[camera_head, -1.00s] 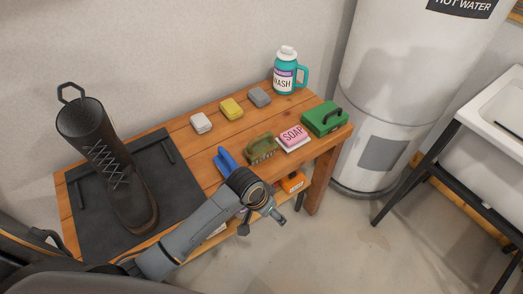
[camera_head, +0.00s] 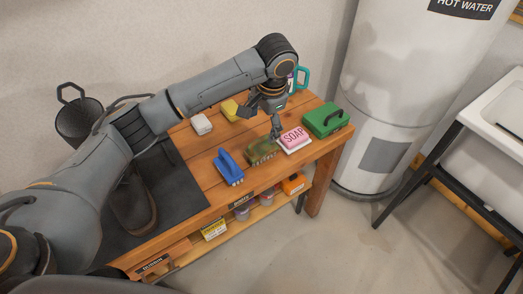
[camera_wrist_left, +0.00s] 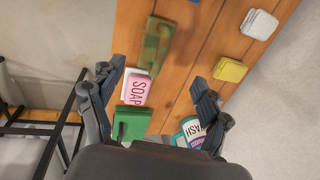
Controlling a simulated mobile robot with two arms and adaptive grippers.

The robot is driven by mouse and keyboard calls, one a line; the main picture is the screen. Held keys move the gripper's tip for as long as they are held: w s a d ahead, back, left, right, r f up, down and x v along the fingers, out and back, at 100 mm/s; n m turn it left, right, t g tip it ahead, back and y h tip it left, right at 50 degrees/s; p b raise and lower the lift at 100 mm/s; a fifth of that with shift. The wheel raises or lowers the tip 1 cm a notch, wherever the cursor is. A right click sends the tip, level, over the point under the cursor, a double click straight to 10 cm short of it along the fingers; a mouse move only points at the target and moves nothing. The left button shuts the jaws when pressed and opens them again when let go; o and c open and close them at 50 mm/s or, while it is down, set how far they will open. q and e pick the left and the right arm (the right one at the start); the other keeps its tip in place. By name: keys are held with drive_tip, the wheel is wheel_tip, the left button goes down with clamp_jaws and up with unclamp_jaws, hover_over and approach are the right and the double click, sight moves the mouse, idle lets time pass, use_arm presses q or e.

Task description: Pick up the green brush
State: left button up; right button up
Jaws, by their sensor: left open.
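A mottled green-and-brown brush (camera_head: 262,151) lies on the wooden bench between the blue brush (camera_head: 229,167) and the pink soap (camera_head: 294,137). In the left wrist view the mottled brush (camera_wrist_left: 155,45) is near the top, beyond the fingertips. A plain green block with a black handle (camera_head: 325,118) sits at the bench's right end; its green side (camera_wrist_left: 131,125) also shows in the left wrist view. My left gripper (camera_head: 263,122) points down, open and empty, above the bench just behind the mottled brush and soap. My right gripper is out of view.
A white block (camera_head: 201,123) and a yellow block (camera_head: 229,108) lie towards the back. A teal wash bottle (camera_head: 302,78) is partly hidden behind my arm. A dark boot stands on the black mat (camera_head: 185,205). A water heater (camera_head: 385,100) stands right of the bench.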

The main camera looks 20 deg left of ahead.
use_arm(q)
hover_over(260, 150)
wheel_tip(260, 150, down, 7)
drive_tip(key=shift+s+d+f, duration=0.1)
drive_tip(key=shift+s, duration=0.05)
wheel_tip(260, 150, down, 6)
drive_tip(key=shift+r, duration=0.25)
drive_tip(key=c, duration=1.4)
drive_tip(key=shift+c, duration=0.2)
drive_tip(key=shift+r, duration=0.15)
